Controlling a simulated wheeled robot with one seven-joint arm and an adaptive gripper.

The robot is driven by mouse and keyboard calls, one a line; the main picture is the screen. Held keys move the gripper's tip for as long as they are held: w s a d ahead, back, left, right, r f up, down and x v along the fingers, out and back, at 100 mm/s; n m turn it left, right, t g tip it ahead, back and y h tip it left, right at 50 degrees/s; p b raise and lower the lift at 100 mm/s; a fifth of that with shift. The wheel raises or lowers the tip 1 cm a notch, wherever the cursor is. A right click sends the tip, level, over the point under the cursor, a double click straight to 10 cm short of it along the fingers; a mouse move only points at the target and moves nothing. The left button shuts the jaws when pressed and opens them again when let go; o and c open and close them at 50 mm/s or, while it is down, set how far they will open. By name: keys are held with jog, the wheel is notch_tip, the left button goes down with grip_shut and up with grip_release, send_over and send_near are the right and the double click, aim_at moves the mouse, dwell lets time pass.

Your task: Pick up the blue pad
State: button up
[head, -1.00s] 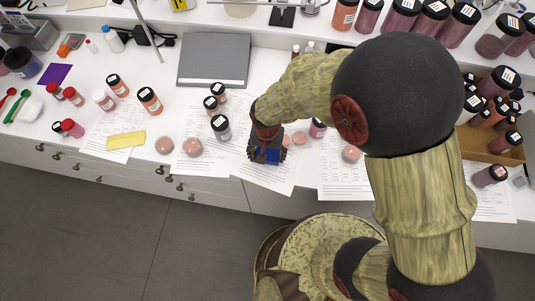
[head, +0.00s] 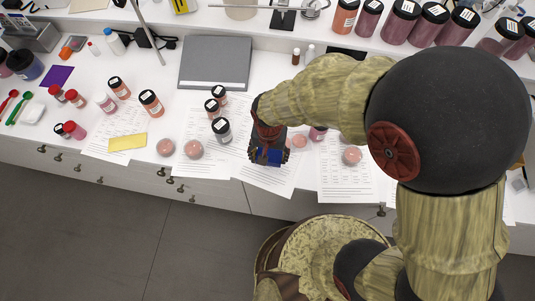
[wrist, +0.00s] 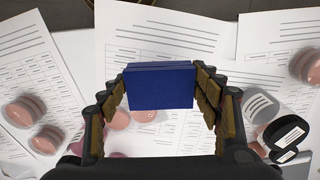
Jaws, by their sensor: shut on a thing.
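The blue pad (wrist: 160,88) is a dark blue block between the two fingers in the wrist view. My gripper (wrist: 160,95) is shut on it. In the head view my gripper (head: 268,150) hangs over the papers near the front edge of the counter, with the blue pad (head: 268,158) showing at its tip. The gripper hides part of the pad. Whether the pad is clear of the paper below is hard to tell.
Papers (head: 262,181) cover the counter's front. Pink discs (head: 194,149) lie left and right of my gripper. A black-lidded jar (head: 221,130) stands close on its left. A yellow pad (head: 127,142) and a purple square (head: 57,76) lie further left. A grey board (head: 215,62) lies behind.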

jog(key=s+d+r+p, duration=0.1)
jog(key=s+d+r, duration=0.3)
jog(key=s+r, duration=0.4)
jog(key=s, duration=0.3)
jog(key=shift+s+d, duration=0.25)
jog(key=shift+d, duration=0.05)
jog(key=o, duration=0.4)
jog(key=c, duration=0.4)
jog(key=shift+c, duration=0.4)
jog(key=shift+w, duration=0.1)
